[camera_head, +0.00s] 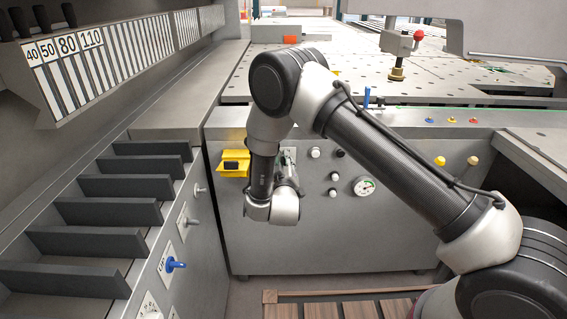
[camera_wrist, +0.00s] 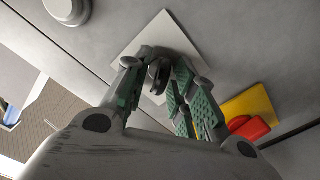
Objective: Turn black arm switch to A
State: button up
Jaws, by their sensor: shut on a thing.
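The black arm switch (camera_wrist: 155,76) stands on a pale square plate (camera_wrist: 154,36) on the grey panel, in the wrist view. My gripper (camera_wrist: 160,68) has one finger on each side of the switch and is shut on it. The fingers hide part of the switch and plate, and I cannot read any letter there. In the head view my wrist is at the front of the grey panel, right of a yellow box (camera_head: 235,170). It hides the switch there.
In the wrist view, a yellow plate with a red knob (camera_wrist: 249,127) lies close to the right finger. In the head view, several knobs and a gauge (camera_head: 364,186) are right of my wrist. A blue switch (camera_head: 175,264) is at the lower left, beside dark slats (camera_head: 108,242).

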jog(key=o, duration=0.6)
jog(key=shift+o, duration=0.2)
jog(key=s, duration=1.2)
